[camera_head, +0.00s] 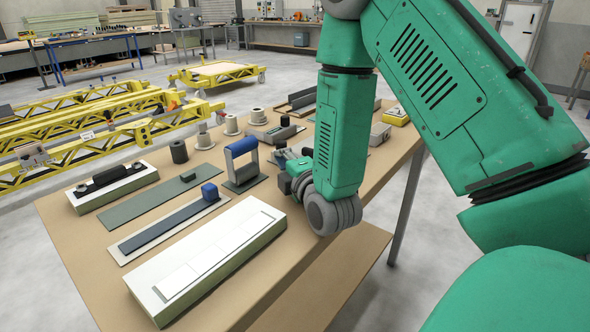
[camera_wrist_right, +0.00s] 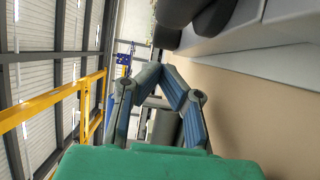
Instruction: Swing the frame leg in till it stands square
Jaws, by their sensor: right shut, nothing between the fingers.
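Yellow truss-like frames (camera_head: 80,125) lie at the left, beyond the table; I cannot tell which part is the frame leg. A small orange piece (camera_head: 173,104) shows near the end of one beam. Yellow bars (camera_wrist_right: 50,101) also show at the left in the right wrist view. My right gripper (camera_head: 281,158) is low over the table, among the tools, apart from the yellow frames and partly hidden by its own wrist. In the right wrist view its fingers (camera_wrist_right: 161,73) come together with nothing between them. My left gripper is not in view.
The brown table (camera_head: 75,240) carries trowels, a blue-handled tool (camera_head: 242,150), a long white-topped block (camera_head: 205,255) and several grey spools (camera_head: 204,136). A low yellow trolley (camera_head: 216,72) stands beyond. Grey floor (camera_head: 290,68) is open between it and the back benches.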

